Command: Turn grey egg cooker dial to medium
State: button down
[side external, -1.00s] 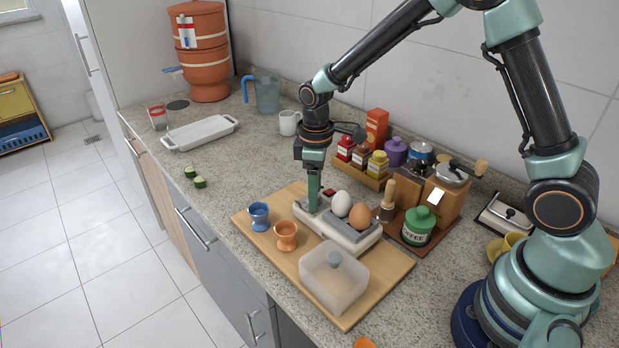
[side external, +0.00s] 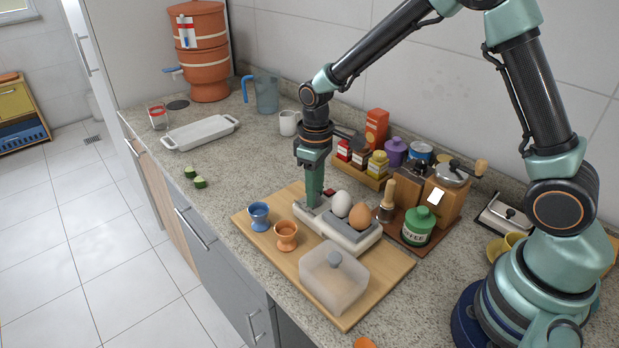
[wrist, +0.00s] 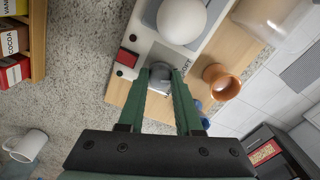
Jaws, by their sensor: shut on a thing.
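The egg cooker (side external: 349,238) is a pale, low unit on a wooden board, holding a white egg (side external: 341,204) and a brown egg (side external: 359,216). My gripper (side external: 314,204) points down at its left end, where my fingers hide the dial in the side view. In the wrist view the grey dial (wrist: 160,73) sits between my fingertips, and my gripper (wrist: 161,80) is shut on it. The dial's pointer setting cannot be made out. A red switch (wrist: 127,58) is beside the dial.
A blue egg cup (side external: 259,216) and an orange egg cup (side external: 286,236) stand close by on the board (side external: 385,283). A translucent lid (side external: 333,278) lies in front. A spice rack (side external: 359,175) and a green-lidded jar (side external: 418,226) stand behind.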

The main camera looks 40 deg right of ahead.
jog(key=shift+m, duration=2.1)
